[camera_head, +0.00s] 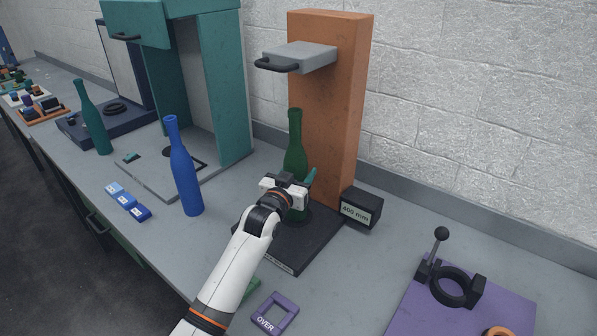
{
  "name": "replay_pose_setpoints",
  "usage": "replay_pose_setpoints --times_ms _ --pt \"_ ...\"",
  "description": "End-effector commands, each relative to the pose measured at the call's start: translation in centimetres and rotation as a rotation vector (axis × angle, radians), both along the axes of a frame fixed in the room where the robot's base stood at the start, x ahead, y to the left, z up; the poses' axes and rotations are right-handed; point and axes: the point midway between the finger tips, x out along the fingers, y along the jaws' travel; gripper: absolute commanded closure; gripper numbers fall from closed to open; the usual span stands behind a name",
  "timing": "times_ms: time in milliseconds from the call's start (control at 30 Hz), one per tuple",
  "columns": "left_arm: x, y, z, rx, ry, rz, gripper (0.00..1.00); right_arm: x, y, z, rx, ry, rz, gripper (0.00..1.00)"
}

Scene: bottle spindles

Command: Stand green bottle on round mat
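A dark green bottle (295,153) stands upright in the middle of the view, over the black base of the orange tower. My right gripper is not in view.
A blue bottle (185,170) and a teal bottle (93,118) stand left. A black "400 mm" block (361,207) is right of the base. A purple fixture (470,308) is at lower right.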

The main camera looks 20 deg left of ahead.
Motion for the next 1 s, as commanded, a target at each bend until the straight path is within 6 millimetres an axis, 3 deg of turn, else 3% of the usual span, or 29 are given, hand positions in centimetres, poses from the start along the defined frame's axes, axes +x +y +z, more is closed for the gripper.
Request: replay_pose_setpoints --times_ms 200,233,367,700,867,1000 --pt "0.0 0.0 -0.1 0.000 -0.004 0.000 0.83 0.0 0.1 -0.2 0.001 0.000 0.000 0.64" --pt "0.0 0.0 -0.3 0.000 0.000 0.000 0.45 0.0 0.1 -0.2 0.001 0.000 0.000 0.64" --pt "0.0 0.0 -0.3 0.000 0.000 0.000 0.25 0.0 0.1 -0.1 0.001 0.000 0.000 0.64" --pt "0.0 0.0 0.2 0.000 -0.001 0.000 0.25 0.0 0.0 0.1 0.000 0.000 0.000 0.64" --pt "-1.9 0.2 -0.2 0.000 0.000 0.000 0.25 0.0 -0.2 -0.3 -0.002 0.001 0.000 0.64" --pt "-4.6 0.6 -0.2 0.000 0.001 0.000 0.25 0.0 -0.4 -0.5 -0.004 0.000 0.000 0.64"
